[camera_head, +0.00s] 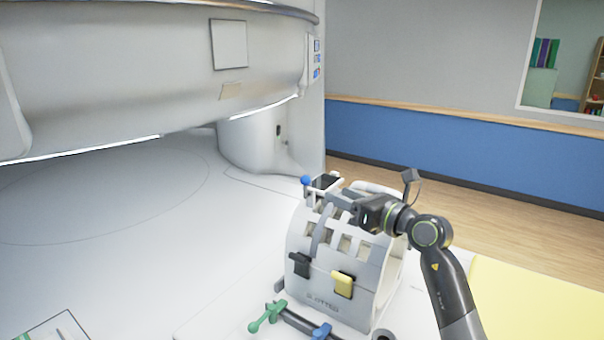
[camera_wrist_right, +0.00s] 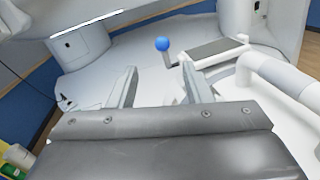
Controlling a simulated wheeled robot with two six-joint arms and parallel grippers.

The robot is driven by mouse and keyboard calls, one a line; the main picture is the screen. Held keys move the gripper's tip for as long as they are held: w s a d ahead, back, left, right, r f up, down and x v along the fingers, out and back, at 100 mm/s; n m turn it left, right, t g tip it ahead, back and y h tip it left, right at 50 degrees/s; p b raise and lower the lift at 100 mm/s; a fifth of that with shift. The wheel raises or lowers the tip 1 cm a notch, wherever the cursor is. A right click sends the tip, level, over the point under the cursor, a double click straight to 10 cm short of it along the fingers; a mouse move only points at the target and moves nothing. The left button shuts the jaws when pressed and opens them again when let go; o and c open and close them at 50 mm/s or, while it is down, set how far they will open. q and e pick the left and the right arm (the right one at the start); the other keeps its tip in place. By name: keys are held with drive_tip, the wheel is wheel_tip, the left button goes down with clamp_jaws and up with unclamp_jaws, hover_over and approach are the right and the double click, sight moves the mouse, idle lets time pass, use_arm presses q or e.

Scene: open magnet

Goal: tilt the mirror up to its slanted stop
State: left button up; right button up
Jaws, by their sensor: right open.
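The mirror (camera_head: 323,183) is a small dark plate in a light frame on top of the white slotted head coil (camera_head: 330,272). A blue ball knob (camera_head: 305,180) stands on a short stem at its left side. In the right wrist view the mirror (camera_wrist_right: 213,48) looks close to flat, and the blue knob (camera_wrist_right: 162,44) is just left of it. I cannot tell its exact angle. My right gripper (camera_head: 335,197) is over the coil's top, open and empty. In the wrist view its fingers (camera_wrist_right: 160,72) point toward the knob, which is beyond the tips. My left gripper is out of view.
The scanner's white housing (camera_head: 150,70) hangs over the table at the left. The coil carries a black clip (camera_head: 300,264) and a yellow clip (camera_head: 343,284). A green handle (camera_head: 268,315) and a blue one (camera_head: 321,331) are in front. The white surface left is mostly clear.

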sight(306, 178)
drive_tip(key=p+x, duration=0.2)
drive_tip(key=x, duration=1)
drive_tip(key=shift+w, duration=0.2)
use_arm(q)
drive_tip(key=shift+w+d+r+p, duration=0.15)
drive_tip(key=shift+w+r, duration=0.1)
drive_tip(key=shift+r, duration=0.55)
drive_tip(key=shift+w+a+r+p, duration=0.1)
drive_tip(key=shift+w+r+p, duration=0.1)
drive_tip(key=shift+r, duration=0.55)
use_arm(e)
drive_tip(key=shift+x, duration=0.9)
drive_tip(key=shift+f, duration=0.1)
drive_tip(key=c, duration=1)
drive_tip(key=t+y+b, duration=0.1)
drive_tip(key=b, duration=0.5)
drive_tip(key=s+d+m+t+y+b, duration=0.1)
drive_tip(key=t+b, duration=0.1)
drive_tip(key=b, duration=0.5)
drive_tip(key=shift+d, duration=0.2)
drive_tip(key=shift+y+b, duration=0.3)
drive_tip(key=shift+b, duration=0.3)
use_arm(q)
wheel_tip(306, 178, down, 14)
